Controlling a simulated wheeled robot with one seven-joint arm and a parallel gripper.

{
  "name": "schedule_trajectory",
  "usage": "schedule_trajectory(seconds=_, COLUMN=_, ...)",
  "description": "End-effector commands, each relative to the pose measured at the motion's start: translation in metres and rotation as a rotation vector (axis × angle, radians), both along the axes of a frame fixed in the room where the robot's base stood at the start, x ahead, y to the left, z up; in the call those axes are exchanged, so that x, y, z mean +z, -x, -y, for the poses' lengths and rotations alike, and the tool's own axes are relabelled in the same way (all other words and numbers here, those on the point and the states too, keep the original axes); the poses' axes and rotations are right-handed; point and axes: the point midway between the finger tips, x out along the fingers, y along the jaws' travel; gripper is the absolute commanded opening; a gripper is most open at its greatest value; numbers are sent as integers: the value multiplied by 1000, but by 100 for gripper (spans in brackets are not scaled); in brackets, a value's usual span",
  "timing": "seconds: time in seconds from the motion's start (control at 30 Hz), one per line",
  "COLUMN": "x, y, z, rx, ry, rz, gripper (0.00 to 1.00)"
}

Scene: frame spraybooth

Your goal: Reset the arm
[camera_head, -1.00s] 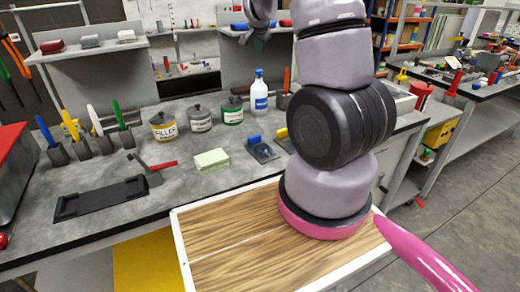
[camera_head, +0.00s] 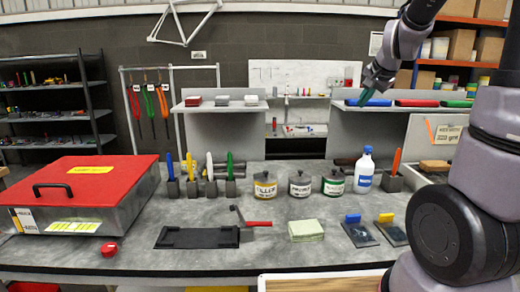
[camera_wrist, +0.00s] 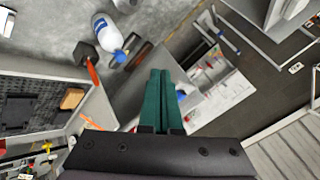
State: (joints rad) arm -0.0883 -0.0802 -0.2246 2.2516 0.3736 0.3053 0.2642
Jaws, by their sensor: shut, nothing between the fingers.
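My gripper (camera_head: 372,84) is raised at the upper right of the head view, in front of the right shelf. Its green fingers are together and hold nothing. In the wrist view, the shut fingers (camera_wrist: 160,98) point away over the bench, with a white bottle with a blue label (camera_wrist: 106,32) to their left. My arm folds up along the right side of the head view and hides part of the bench's right end.
The grey workbench (camera_head: 200,265) carries a red-lidded box (camera_head: 85,180), a black tray (camera_head: 198,237), tins (camera_head: 265,187), a white bottle (camera_head: 365,172) and a pale green block (camera_head: 306,230). A shelf (camera_head: 225,106) stands behind. A wood-topped surface (camera_head: 325,283) shows at the front.

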Motion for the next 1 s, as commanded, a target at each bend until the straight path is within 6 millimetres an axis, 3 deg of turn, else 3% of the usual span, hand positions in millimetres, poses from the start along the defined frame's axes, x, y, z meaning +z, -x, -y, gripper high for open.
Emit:
schedule_trajectory(seconds=0.03, x=16, y=22, z=-11, rx=47, ry=-2, rz=7, gripper=0)
schedule_trajectory(seconds=0.2, x=47, y=101, z=-46, rx=214, ry=34, rz=-10, gripper=0)
schedule_trajectory(seconds=0.4, x=58, y=189, z=-71, rx=369, ry=120, rz=-37, gripper=0)
schedule_trajectory(seconds=0.5, x=56, y=219, z=-77, rx=414, ry=158, rz=-51, gripper=0)
schedule_trajectory(seconds=0.7, x=52, y=246, z=-81, rx=450, ry=197, rz=-68, gripper=0)
schedule_trajectory(seconds=1.0, x=52, y=246, z=-81, rx=452, ry=199, rz=-70, gripper=0)
